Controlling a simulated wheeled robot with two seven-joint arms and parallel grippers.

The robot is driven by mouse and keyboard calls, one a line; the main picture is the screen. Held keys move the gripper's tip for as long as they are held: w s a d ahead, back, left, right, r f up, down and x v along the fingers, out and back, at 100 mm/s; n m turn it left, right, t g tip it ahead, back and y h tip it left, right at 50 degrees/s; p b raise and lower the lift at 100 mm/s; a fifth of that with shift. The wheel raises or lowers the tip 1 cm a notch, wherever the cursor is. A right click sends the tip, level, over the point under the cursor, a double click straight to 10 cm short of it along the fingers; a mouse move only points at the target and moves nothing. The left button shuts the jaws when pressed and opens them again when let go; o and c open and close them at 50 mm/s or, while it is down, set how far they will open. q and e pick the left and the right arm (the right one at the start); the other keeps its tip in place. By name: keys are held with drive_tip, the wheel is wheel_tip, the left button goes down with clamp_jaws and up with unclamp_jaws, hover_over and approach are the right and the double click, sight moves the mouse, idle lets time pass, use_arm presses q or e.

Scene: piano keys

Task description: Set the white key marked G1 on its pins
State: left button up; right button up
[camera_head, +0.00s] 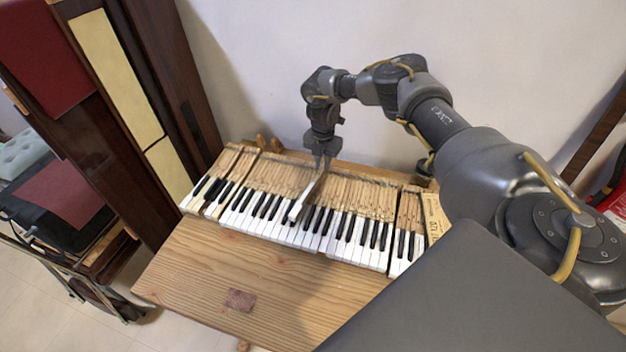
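A loose white key (298,208) is raised above the keyboard, its white front end toward the table's near side and its wooden shank running back toward my gripper. My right gripper (321,164) points down over the back part of the keyboard and appears shut on this key's wooden shank. The marking G1 is too small to read. The row of keys (350,225) lies on a wooden table, with bare wooden shanks behind the white and black fronts. The pins under the raised key are hidden. My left gripper is out of view.
The wooden table (215,265) is clear in front of the keys, apart from a small reddish-brown patch (240,299). A dark wooden cabinet (165,80) stands at the left. A white wall (260,60) is close behind the table.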

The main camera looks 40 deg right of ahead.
drive_tip(key=shift+f+b, duration=0.55)
drive_tip(key=shift+f, duration=0.35)
idle(0.4)
clamp_jaws()
